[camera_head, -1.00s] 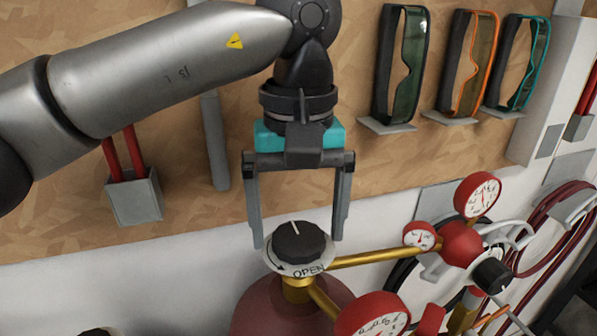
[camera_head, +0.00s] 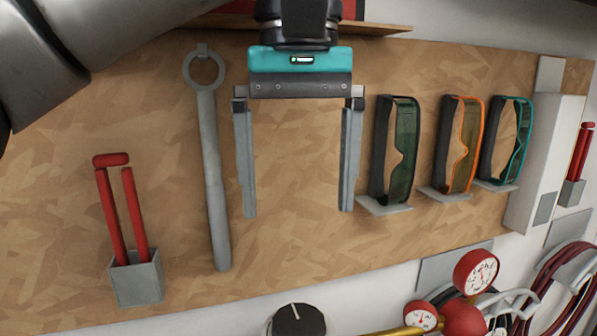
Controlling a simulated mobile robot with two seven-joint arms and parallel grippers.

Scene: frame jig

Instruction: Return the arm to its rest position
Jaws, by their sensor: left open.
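My left gripper (camera_head: 297,212) is open and empty, with its two grey fingers pointing down and spread wide. It hangs in front of the wooden board, above the black valve knob (camera_head: 298,320), and is clear of it. The knob shows only at the bottom edge; the cylinder under it is out of view. My left arm (camera_head: 60,50) comes in from the upper left. My right gripper is not in view.
A grey wrench (camera_head: 213,170) hangs left of the gripper. A red-handled tool (camera_head: 123,215) stands in a grey holder. Goggles (camera_head: 398,150) hang on the right, close to the right finger. Red gauges (camera_head: 476,271) and a hose (camera_head: 560,285) are lower right.

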